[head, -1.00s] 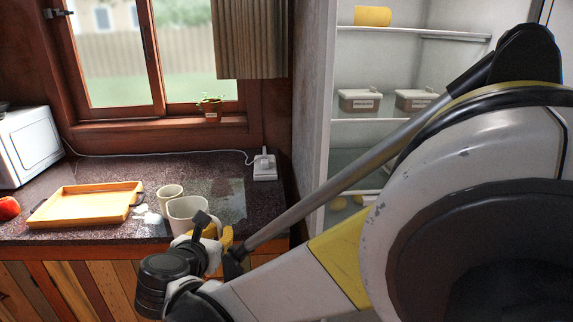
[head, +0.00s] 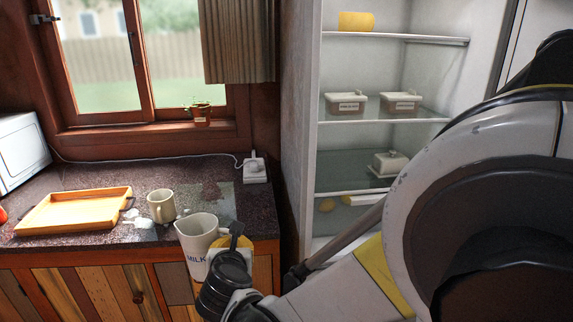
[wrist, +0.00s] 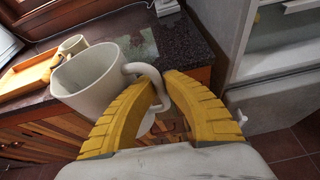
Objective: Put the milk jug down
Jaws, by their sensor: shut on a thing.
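The milk jug (head: 197,240) is a white jug with "MILK" lettering. In the head view it is upright in front of the counter's front edge, off the countertop. My gripper (head: 232,244) is at the jug's right side. In the wrist view, the yellow fingers of my gripper (wrist: 160,88) are closed around the handle of the jug (wrist: 92,82). The jug looks empty inside, with its lower part partly hidden by the left finger.
A microwave (head: 20,153) stands at left. The open fridge (head: 385,120) with several containers is at right.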

